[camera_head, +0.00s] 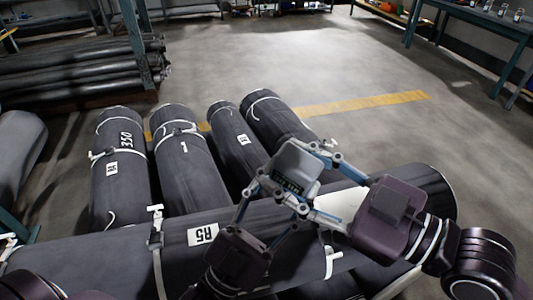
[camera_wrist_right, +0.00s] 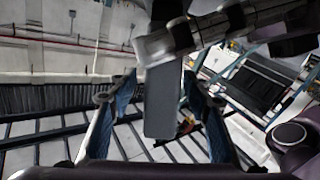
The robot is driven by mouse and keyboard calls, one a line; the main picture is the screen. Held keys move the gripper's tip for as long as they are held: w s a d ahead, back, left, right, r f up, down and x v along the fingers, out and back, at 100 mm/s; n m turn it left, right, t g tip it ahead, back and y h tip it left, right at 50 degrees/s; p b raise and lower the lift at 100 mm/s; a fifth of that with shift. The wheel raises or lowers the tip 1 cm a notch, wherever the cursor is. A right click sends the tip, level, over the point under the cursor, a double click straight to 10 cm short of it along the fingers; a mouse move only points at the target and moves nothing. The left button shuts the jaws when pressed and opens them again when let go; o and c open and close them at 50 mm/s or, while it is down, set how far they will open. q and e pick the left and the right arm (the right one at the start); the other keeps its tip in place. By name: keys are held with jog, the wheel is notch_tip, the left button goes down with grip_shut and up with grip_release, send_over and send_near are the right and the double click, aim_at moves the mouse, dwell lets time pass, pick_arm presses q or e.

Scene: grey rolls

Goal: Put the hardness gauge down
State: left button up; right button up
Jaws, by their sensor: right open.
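The hardness gauge (camera_head: 298,163) is a grey box with a small dark display with green marks. It is tilted in the air above the rolls. My left gripper (camera_head: 276,197) comes up from below, its fingers at the gauge's lower left part; it appears to hold it, though the contact is partly hidden. My right gripper (camera_head: 314,182) reaches in from the right, its fingers open around the gauge's right side. In the right wrist view the gauge (camera_wrist_right: 162,100) is a grey slab between the open blue fingers, with gaps on both sides.
Below lies a dark wrapped roll (camera_head: 100,263) marked R5, crossing in front of several others, such as the roll marked 350 (camera_head: 117,190). A rack of dark rolls (camera_head: 80,75) stands at back left, a blue workbench (camera_head: 480,22) at back right. The floor (camera_head: 310,65) beyond is clear.

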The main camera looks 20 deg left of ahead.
jog(key=shift+x, duration=2.45)
grip_shut()
pick_arm(q)
jog(key=shift+o, duration=0.2)
jog(key=shift+c, duration=0.2)
pick_arm(e)
jog(key=shift+s, duration=0.1)
pick_arm(q)
jog(key=o, duration=1.4)
jog(key=shift+o, duration=0.5)
